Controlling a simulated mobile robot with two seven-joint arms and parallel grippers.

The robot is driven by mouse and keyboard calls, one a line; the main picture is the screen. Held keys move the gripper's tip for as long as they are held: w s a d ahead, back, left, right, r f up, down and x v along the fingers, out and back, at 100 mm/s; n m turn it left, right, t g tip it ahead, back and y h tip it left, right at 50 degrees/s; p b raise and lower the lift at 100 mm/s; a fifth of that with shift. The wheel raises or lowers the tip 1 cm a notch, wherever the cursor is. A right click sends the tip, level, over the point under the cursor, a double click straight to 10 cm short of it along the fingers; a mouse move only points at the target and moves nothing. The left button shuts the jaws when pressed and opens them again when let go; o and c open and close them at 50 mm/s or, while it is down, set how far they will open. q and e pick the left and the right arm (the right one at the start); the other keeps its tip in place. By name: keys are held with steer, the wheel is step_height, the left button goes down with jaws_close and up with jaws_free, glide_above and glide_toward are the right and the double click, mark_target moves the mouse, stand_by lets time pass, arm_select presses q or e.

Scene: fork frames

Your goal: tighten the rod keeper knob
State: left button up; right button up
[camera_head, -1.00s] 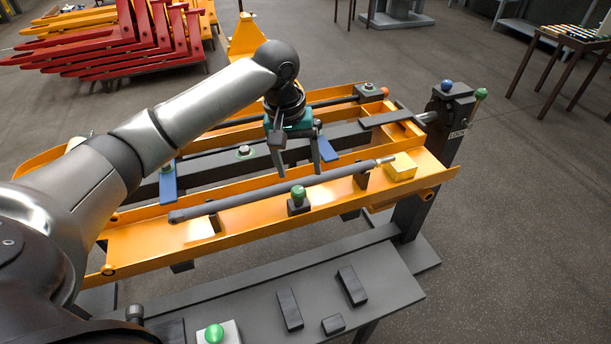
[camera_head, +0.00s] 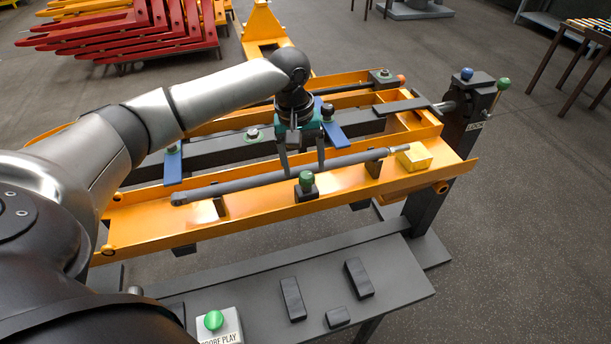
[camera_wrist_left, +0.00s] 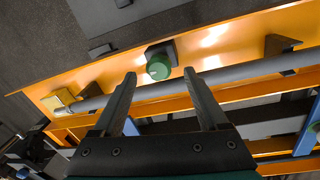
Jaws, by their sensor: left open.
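The green knob (camera_head: 306,181) sits on a small black block on the near orange rail. It also shows in the left wrist view (camera_wrist_left: 158,67), between and just beyond my fingertips. A long grey rod (camera_head: 240,184) lies along the rail, behind the knob, in dark brackets. My left gripper (camera_head: 303,168) points down over the rod, just behind the knob in the head view. Its two fingers are apart with nothing between them, and they look clear of the knob. My right gripper is not in view.
A yellow block (camera_head: 414,158) stands by the rod's right end. A dark post (camera_head: 462,135) with blue and green knobs rises at the right. A grey shelf (camera_head: 390,290) in front holds black blocks and a green button (camera_head: 213,320). Blue tabs (camera_head: 173,165) cross the frame.

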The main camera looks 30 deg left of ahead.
mark_target(306, 178)
arm_select(q)
steer(key=shift+w+d+f, duration=0.15)
steer(key=shift+f, duration=1.3)
steer(key=shift+c, duration=0.2)
jaws_close()
